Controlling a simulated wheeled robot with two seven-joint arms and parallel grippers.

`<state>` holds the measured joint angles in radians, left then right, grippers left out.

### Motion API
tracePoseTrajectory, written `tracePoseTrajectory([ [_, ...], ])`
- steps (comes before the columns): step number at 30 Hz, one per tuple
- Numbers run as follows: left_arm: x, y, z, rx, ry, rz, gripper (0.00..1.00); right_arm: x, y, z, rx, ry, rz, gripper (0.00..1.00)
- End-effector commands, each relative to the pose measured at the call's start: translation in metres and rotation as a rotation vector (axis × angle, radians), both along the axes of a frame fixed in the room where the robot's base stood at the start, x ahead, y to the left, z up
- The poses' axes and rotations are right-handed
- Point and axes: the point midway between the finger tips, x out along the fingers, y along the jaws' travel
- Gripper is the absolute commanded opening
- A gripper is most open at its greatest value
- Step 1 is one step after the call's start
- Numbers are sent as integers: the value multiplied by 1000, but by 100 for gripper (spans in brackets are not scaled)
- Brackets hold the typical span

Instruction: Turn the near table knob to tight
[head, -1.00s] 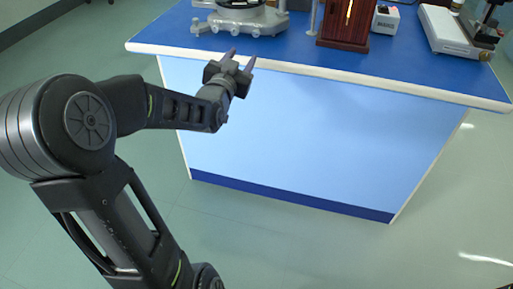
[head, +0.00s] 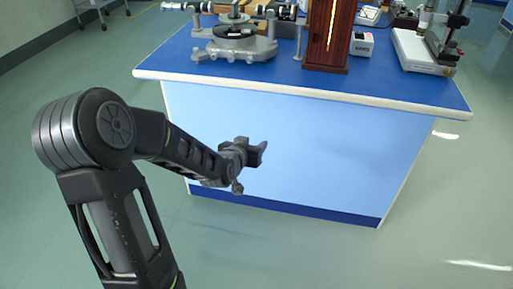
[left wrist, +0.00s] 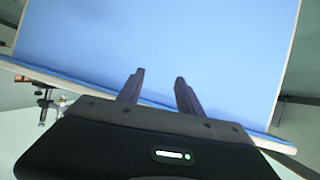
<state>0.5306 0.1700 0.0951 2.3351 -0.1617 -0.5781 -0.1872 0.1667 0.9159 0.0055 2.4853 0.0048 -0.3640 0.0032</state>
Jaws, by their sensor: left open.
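The spectrometer (head: 236,45), a grey instrument with a round table (head: 234,31) on top, stands near the left front of the blue bench. Small fittings show around its round table, but I cannot tell which one is the near table knob or how it is turned. My left gripper (head: 262,147) is in front of the bench's pale blue front panel, below the top edge and apart from the spectrometer. In the left wrist view, its two fingers (left wrist: 160,80) are spread with nothing between them. My right gripper is in neither view.
The bench (head: 290,88) has a white-edged blue top. A wooden case (head: 330,38), a small white box (head: 361,42) and a white-based instrument (head: 424,50) stand right of the spectrometer. A trolley (head: 95,10) stands far left. The floor around the bench is clear.

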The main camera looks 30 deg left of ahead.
Motion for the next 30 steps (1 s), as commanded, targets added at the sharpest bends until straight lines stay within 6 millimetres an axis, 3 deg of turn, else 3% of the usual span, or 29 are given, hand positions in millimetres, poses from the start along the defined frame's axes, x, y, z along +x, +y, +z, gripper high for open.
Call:
tracePoseTrajectory([
  [7, -5, -16, -13, -49, 50, -12, 43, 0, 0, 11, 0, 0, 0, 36],
  [26, -5, -18, -16, -58, 54, -11, 43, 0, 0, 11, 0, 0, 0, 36],
  [30, -16, -24, -34, -126, 107, 13, 43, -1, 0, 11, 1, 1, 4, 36],
])
